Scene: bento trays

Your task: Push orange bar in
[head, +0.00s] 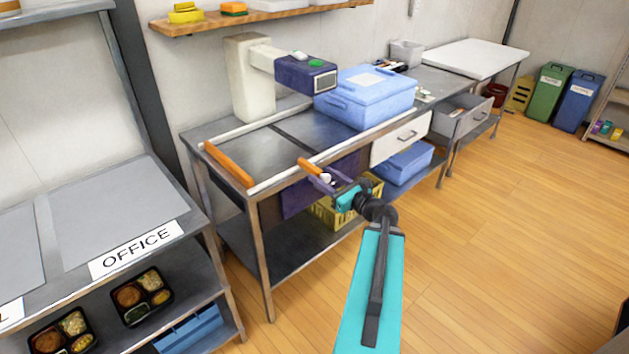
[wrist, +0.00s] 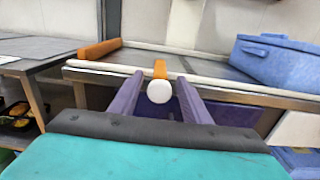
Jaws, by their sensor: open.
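A short orange bar (head: 310,167) with a white round knob (head: 325,178) at its near end sticks out over the front edge of the counter. In the wrist view the short orange bar (wrist: 160,68) is seen end-on, with the white knob (wrist: 159,92) in front of it. My gripper (head: 328,183) is open, its purple fingers on either side of the knob; whether they touch it I cannot tell. A longer orange bar (head: 229,163) lies across the left end of the counter; it also shows in the wrist view (wrist: 100,48).
White rails (head: 268,183) run along the metal counter. A cream machine (head: 250,80) with a dark purple head and a blue lidded box (head: 365,97) stand on it. A yellow crate (head: 330,213) is below. A shelf marked OFFICE (head: 135,249) holds food trays at left. The right floor is clear.

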